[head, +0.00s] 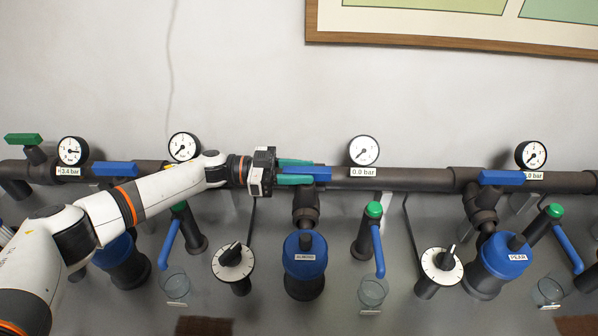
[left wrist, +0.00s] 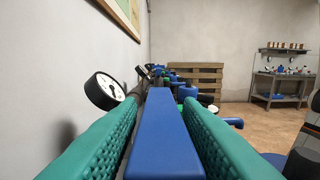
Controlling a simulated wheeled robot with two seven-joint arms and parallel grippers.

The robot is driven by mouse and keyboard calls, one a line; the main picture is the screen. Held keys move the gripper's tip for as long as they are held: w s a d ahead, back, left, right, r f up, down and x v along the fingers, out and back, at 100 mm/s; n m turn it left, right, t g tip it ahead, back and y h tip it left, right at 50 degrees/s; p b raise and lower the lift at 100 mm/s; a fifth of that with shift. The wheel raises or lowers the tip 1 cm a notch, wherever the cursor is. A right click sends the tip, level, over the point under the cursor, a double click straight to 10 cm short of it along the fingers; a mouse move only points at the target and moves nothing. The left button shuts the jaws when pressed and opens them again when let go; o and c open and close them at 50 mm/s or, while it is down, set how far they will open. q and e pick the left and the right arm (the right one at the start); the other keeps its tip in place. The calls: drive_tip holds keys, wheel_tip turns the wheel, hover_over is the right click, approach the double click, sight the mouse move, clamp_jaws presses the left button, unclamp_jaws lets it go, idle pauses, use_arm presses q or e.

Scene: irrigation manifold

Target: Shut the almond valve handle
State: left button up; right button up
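The almond valve handle (head: 314,173) is a blue bar on the pipe, above the blue-topped canister labelled ALMOND (head: 305,257). It lies along the pipe. My left gripper (head: 296,172) comes in from the left, with one teal finger on each side of the handle. In the left wrist view the blue handle (left wrist: 164,137) runs lengthwise between the fingers, with narrow gaps at its sides. The gripper looks open around it. My right gripper is not in view.
Another blue handle (head: 115,169) is on the pipe to the left, and one (head: 502,178) to the right above the PEAR canister (head: 505,256). A gauge (head: 363,150) with a 0.0 bar label stands right of the almond handle. Dials and green-capped taps stand below the pipe.

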use_arm(q)
drive_tip(key=shift+o, duration=0.6)
drive_tip(key=shift+f, duration=0.1)
drive_tip(key=shift+a, duration=0.3)
drive_tip(key=a+b, duration=0.2)
drive_tip(key=a, duration=0.9)
drive_tip(key=shift+a+b, duration=0.2)
drive_tip(key=shift+b, duration=0.15)
drive_tip(key=shift+w, duration=0.1)
wheel_tip(320, 180, up, 12)
drive_tip(key=p, duration=1)
drive_tip(key=shift+f, duration=0.1)
